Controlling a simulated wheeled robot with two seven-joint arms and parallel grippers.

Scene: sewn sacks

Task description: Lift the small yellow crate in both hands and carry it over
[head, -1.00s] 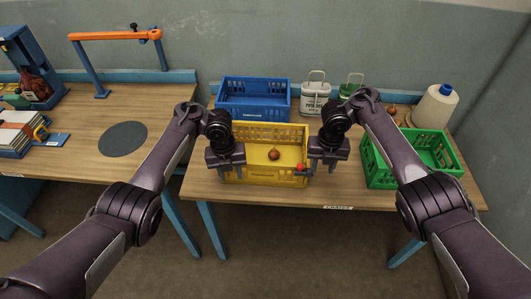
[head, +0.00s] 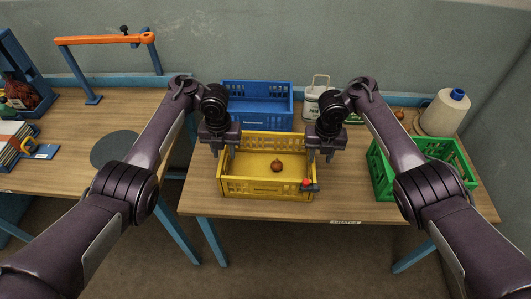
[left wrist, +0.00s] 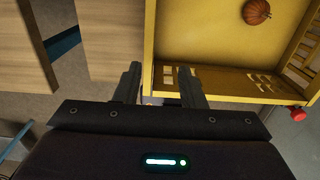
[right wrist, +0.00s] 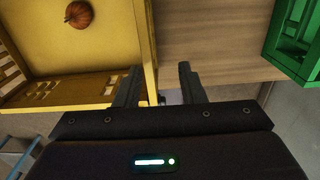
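My left gripper (head: 225,153) is at the crate's left wall. In the left wrist view its fingers (left wrist: 160,85) are apart, one on each side of that wall. My right gripper (head: 320,158) is at the right wall. In the right wrist view its fingers (right wrist: 158,83) are also apart on either side of the wall. Gaps show beside both walls.
A blue crate (head: 255,103) stands behind. A green crate (head: 450,155) is at the right, with a thread cone (head: 445,112) behind it. A white tin (head: 312,104) stands at the back. A second table (head: 70,145) with a dark disc (head: 115,148) is at the left, across a gap.

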